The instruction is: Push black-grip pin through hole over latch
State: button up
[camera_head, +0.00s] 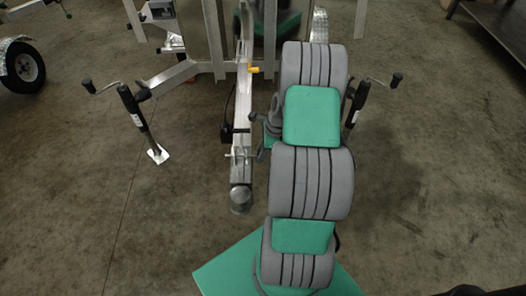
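The trailer's metal tongue (237,175) runs toward me left of my arm and ends in a rounded coupler (240,198). Small latch hardware (240,154) sits across the tongue just behind the coupler; its hole is too small to make out. A small black part (226,134) at the tongue's left side looks like the black grip, with a thin bar crossing the tongue beside it. My gripper (262,151) appears as a small dark shape just right of the latch area, partly hidden by my grey and green arm. I cannot see its fingers clearly or whether it holds anything.
Crank-handled jack legs stand left (135,115) and right (356,100) of the tongue. A wheel (22,66) is at far left, a dark table (500,25) at top right.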

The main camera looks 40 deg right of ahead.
jog(key=shift+o, duration=1.2)
jog(key=shift+r, duration=0.1)
jog(key=p+v, duration=0.1)
jog(key=v, duration=0.6)
jog(key=shift+r, duration=0.3)
jog(key=shift+d, duration=0.1)
